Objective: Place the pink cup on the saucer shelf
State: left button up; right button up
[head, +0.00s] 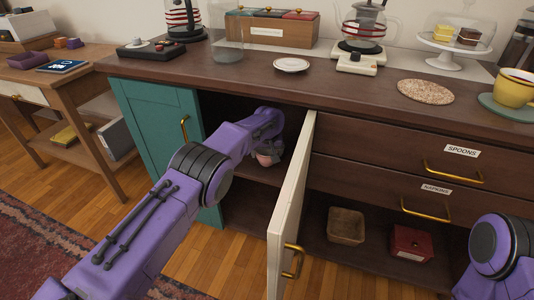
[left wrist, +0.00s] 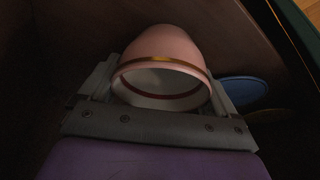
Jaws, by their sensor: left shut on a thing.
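The pink cup (left wrist: 165,42) has a gold band and a white inside, and its open mouth faces the left wrist camera. My left gripper (head: 272,150) is inside the open cabinet, shut on the cup with a finger on each side. In the head view only a small part of the cup (head: 264,159) shows below the gripper. The cabinet's upper inner shelf (head: 246,171) is partly hidden by my arm. A blue disc, perhaps a saucer (left wrist: 243,89), lies right of the cup in the left wrist view. My right gripper is out of view.
The open cream door (head: 291,215) stands just right of my left arm. A teal door (head: 160,135) is on the left. A wooden box (head: 346,225) and a red box (head: 411,242) sit low at right. A white saucer (head: 291,65) lies on the countertop.

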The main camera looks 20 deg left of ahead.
pick_arm(q)
jog(key=shift+r, duration=0.2)
jog(key=shift+f+b, duration=0.4)
jog(key=shift+f, duration=0.3)
